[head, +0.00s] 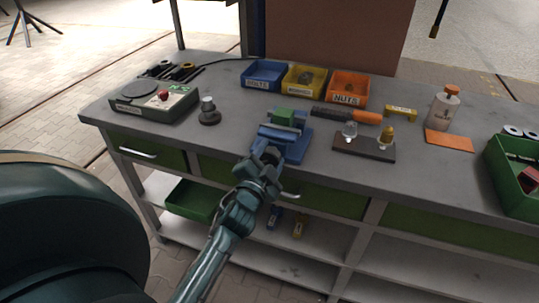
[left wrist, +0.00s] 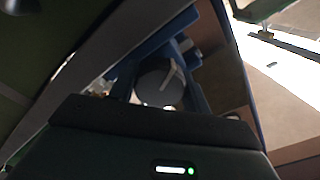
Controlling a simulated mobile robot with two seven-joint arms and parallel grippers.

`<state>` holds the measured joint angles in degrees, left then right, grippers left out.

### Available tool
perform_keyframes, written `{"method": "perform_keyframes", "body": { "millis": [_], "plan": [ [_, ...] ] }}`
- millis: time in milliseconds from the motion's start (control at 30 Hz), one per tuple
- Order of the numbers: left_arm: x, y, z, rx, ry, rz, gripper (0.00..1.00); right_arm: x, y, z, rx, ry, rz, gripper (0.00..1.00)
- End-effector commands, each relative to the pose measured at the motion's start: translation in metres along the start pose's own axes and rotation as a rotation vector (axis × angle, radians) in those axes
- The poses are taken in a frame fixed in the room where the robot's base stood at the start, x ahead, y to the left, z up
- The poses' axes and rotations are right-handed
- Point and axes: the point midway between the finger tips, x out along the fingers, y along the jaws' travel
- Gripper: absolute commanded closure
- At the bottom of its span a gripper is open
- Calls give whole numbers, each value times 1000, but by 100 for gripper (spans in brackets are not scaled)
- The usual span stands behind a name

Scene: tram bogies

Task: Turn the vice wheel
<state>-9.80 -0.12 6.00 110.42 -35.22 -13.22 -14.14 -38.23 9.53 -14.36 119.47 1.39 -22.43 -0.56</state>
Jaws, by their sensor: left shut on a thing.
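The blue vice (head: 296,146) stands at the front edge of the workbench, with a green block (head: 284,116) at its jaws. My left gripper (head: 266,158) reaches up from below to the vice's front and is shut on the vice wheel. The gripper hides most of the wheel in the head view. In the left wrist view the vice wheel (left wrist: 158,84) is a round grey disc with a pale line across it, in front of blue vice parts. My right gripper is not in view.
On the workbench (head: 230,138), blue (head: 262,84), yellow (head: 300,92) and orange (head: 347,99) bins stand behind the vice. A dark stand (head: 375,151) with two fittings is to its right. A grey knob-like piece (head: 208,117) is to its left. A drawer handle (head: 139,153) juts out below.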

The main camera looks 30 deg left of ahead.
Motion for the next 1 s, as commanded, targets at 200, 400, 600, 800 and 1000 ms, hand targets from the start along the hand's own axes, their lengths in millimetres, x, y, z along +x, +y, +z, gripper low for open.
{"method": "perform_keyframes", "body": {
  "millis": [200,400,600,800,1000],
  "plan": [
    [1,-2,-2,18,6,-5,75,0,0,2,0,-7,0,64],
    [1,-2,-2,17,6,-5,75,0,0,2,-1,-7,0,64],
    [1,-2,-2,16,5,-5,43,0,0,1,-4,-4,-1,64],
    [0,-1,-1,15,3,-2,30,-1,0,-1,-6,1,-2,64],
    [0,0,0,15,0,0,30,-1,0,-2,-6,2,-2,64]
  ]
}}
